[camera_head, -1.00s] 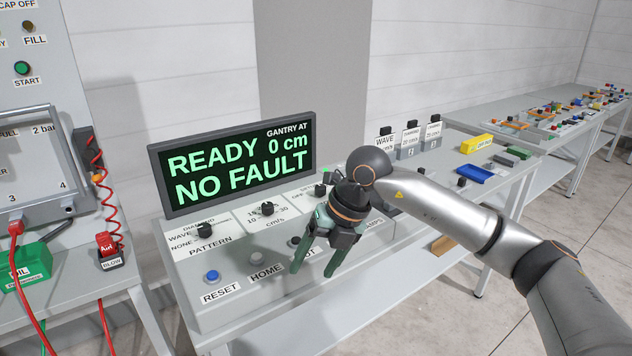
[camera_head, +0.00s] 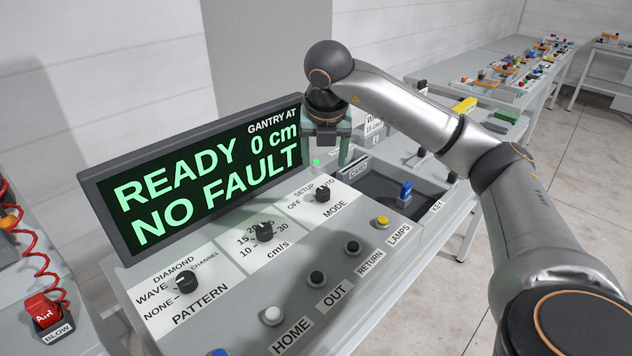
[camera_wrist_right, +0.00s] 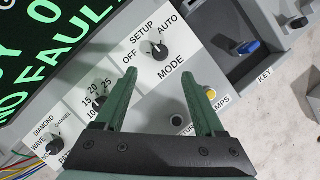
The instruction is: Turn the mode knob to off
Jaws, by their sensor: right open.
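The mode knob (camera_head: 322,194) is a black knob on a white plate labelled OFF, SETUP and AUTO, on the sloping grey panel right of the screen. It also shows in the right wrist view (camera_wrist_right: 155,50); its exact pointer position is too small to read surely. My right gripper (camera_head: 335,160) is raised behind the knob in the head view, by the screen's right edge. In the right wrist view its green fingers (camera_wrist_right: 158,77) are apart and empty, with the knob beyond the tips and not touched. My left gripper is not in view.
The screen (camera_head: 200,175) reads READY, 0 cm, NO FAULT. The pattern knob (camera_head: 187,281) and cm/s knob (camera_head: 263,231) sit left of the mode knob. Several push buttons line the front. A recessed tray (camera_head: 378,190) and blue key (camera_head: 405,192) are at the right.

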